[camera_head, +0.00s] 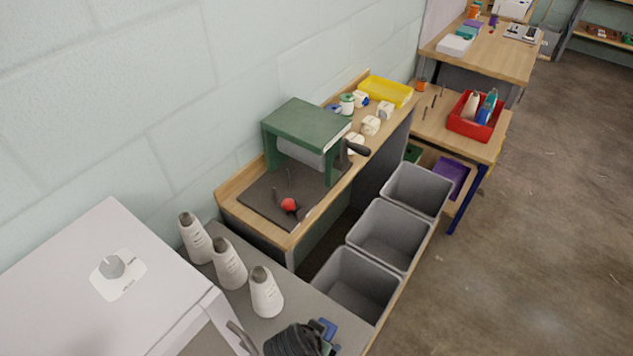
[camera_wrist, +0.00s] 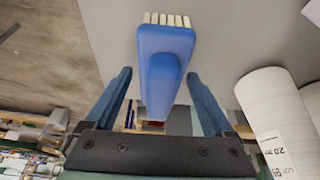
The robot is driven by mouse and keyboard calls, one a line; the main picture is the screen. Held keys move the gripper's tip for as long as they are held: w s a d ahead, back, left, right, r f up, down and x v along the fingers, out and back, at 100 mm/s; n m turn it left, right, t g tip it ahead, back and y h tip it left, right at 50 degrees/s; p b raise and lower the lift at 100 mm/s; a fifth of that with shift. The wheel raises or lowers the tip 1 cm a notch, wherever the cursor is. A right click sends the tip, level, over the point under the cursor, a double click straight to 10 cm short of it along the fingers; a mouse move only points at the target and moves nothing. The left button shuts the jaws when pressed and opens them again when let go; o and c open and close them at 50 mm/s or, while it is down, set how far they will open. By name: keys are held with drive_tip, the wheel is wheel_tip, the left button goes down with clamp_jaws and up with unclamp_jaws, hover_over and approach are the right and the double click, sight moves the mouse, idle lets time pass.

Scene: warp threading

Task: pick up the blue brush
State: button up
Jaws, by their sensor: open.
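The blue brush (camera_wrist: 165,48) lies in the wrist view with a row of pale bristles at its top end and its handle pointing down toward my gripper. My gripper (camera_wrist: 158,76) is open, with one dark blue finger on each side of the brush handle. The fingers show gaps to the handle on both sides. In the head view, a small blue part (camera_head: 327,327) shows beside my dark wrist at the bottom edge, on the grey bench top; my wrist hides much of that spot.
White thread cones (camera_head: 229,263) stand on the grey bench (camera_head: 238,305), close to my wrist; one cone (camera_wrist: 272,120) shows right of my gripper in the wrist view. Grey bins (camera_head: 355,285) lie to the right. A green press (camera_head: 305,125) stands behind. Open floor is at right.

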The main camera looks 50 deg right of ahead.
clamp_jaws()
idle(0.3)
wheel_tip(320, 180, up, 10)
drive_tip(key=shift+r, duration=0.1)
idle(0.5)
drive_tip(key=c, duration=0.7)
unclamp_jaws()
drive_tip(key=shift+c, duration=0.2)
drive_tip(key=c, duration=0.5)
drive_tip(key=shift+s, duration=0.1)
drive_tip(key=shift+c, duration=0.2)
